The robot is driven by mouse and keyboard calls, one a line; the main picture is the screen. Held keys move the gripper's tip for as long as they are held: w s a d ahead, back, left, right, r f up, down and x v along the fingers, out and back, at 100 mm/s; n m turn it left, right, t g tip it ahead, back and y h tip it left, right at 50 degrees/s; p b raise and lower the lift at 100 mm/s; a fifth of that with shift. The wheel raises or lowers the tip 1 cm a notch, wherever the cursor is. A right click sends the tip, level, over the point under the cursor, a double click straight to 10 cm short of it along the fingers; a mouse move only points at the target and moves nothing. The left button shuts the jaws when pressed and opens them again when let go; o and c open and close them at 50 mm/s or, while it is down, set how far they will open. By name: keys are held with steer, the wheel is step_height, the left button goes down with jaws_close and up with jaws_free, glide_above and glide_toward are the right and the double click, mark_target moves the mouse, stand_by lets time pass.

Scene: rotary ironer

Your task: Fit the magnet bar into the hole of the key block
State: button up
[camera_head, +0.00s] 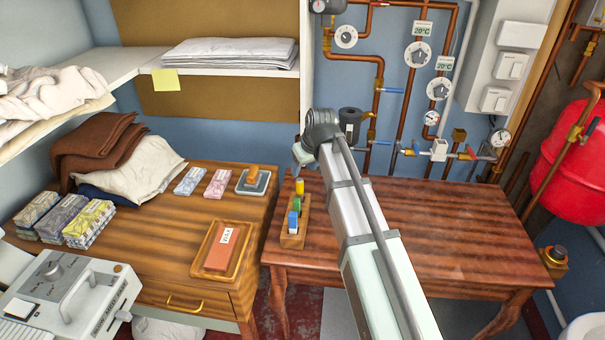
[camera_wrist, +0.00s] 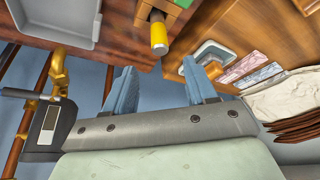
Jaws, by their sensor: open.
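A wooden block (camera_head: 291,241) with coloured pieces stands near the left end of the right-hand table. A blue piece (camera_head: 293,221) and a green piece (camera_head: 297,204) sit in it. A yellow round bar (camera_head: 300,187) stands upright at its far end. In the wrist view the yellow bar (camera_wrist: 159,38) has a grey end facing me, beside the wooden block (camera_wrist: 146,10). I cannot tell for sure which piece is the magnet bar, and no empty hole shows. My gripper (camera_head: 302,155) is open and empty above the far end of the block; its fingertips (camera_wrist: 159,68) are apart from the yellow bar.
A grey tray (camera_wrist: 55,38) shows in the wrist view; my arm hides it in the head view. A stamp on a pad (camera_head: 253,182) and a wooden tray (camera_head: 240,226) lie on the left table. Pipes and gauges (camera_head: 418,53) line the back wall.

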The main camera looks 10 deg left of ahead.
steer(key=shift+s+d+r, duration=0.15)
steer(key=shift+s+r, duration=0.05)
steer(key=shift+r, duration=0.45)
